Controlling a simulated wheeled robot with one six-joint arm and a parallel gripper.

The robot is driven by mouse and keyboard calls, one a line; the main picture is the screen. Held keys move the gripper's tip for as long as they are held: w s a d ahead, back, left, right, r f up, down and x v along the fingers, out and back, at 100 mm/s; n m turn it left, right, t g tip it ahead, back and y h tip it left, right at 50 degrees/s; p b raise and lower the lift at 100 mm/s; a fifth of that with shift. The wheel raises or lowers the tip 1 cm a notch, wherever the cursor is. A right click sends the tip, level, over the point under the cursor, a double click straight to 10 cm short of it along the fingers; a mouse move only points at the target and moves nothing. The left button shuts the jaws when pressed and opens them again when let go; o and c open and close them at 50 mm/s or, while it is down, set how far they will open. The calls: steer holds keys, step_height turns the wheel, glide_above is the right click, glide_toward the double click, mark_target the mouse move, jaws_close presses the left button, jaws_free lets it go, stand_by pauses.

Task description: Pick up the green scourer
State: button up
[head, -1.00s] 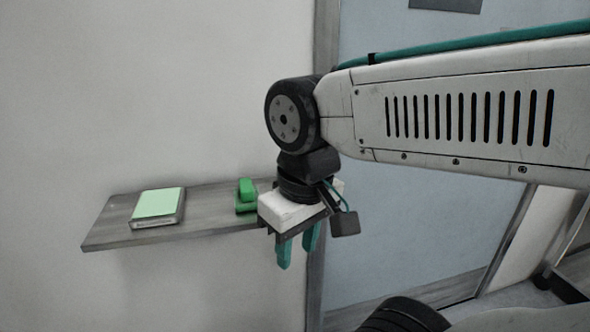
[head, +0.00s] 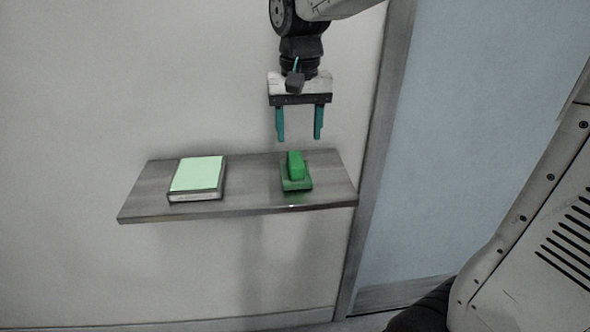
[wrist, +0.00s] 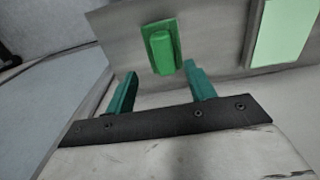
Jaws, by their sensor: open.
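The green scourer (head: 295,166) is on the right part of a grey wall shelf, a raised green block on a flatter green base. It also shows in the wrist view (wrist: 160,50), beyond the fingertips. My gripper (head: 299,138) is open and empty, its two teal fingers pointing down above the scourer, with a gap between the tips and it. In the wrist view my gripper (wrist: 161,68) has its fingers apart, with the scourer in line with the space between them.
The shelf (head: 245,190) also holds a book with a pale green cover (head: 197,175) on its left part, apart from the scourer. A wall stands behind the shelf. A door frame (head: 375,150) stands just right of it.

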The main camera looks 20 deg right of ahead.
mark_target(296, 158)
steer(key=shift+w+f, duration=0.3)
steer(key=f, duration=0.7)
steer(key=shift+a+f, duration=0.2)
steer(key=c, duration=1.1)
